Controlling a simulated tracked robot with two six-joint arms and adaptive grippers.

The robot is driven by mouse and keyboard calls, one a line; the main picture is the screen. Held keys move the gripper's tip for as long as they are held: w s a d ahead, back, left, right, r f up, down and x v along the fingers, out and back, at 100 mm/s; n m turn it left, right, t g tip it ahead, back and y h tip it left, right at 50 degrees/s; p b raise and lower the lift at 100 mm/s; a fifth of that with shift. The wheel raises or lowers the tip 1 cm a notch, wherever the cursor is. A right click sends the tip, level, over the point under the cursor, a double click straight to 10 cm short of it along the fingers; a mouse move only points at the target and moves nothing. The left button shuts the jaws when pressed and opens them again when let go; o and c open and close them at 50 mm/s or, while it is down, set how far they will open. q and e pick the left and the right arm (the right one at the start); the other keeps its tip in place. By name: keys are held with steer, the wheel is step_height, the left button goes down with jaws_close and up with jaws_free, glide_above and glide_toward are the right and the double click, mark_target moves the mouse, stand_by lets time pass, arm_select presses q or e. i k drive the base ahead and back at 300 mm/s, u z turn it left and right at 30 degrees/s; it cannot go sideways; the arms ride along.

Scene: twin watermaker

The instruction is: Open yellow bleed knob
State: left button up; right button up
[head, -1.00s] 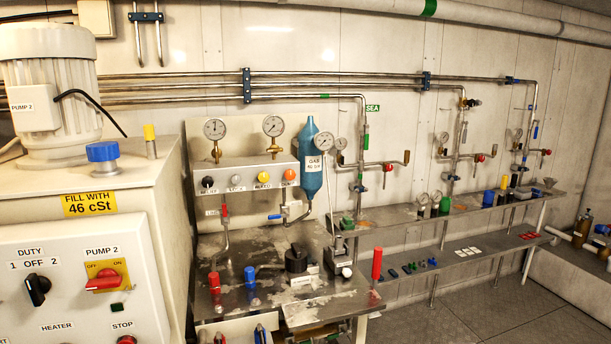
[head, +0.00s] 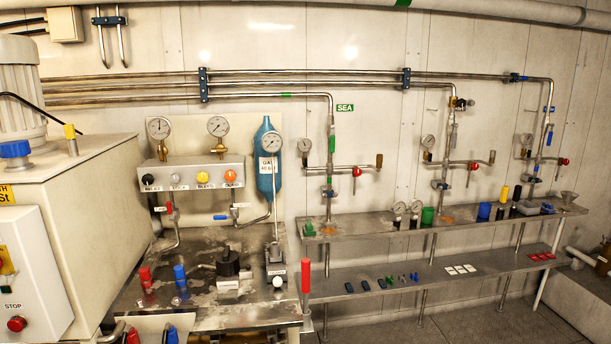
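The yellow bleed knob (head: 202,176) is on the front of a grey panel box (head: 240,172) on the wall, at left of centre in the head view. A label that seems to read BLEED sits just under it. A black knob (head: 148,179) and a white knob (head: 175,178) are to its left, and an orange knob (head: 230,175) is to its right. Whether the yellow knob is open or closed cannot be told from here. Neither of my grippers is in view.
Two gauges (head: 218,126) stand above the box, and a blue gas bottle (head: 268,180) hangs to its right. A metal bench (head: 205,300) below carries red and blue handles. A large cream cabinet (head: 85,200) stands at left. Grey floor (head: 480,322) shows at lower right.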

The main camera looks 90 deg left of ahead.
mark_target(202, 177)
steer(key=z, duration=0.4)
steer(key=i, duration=0.45)
steer(key=u, duration=2.6)
steer(key=i, duration=0.3)
steer(key=u, duration=1.95)
steer(key=k, duration=0.5)
steer(key=u, duration=0.45)
steer(key=i, duration=1.55)
steer(key=z, duration=0.4)
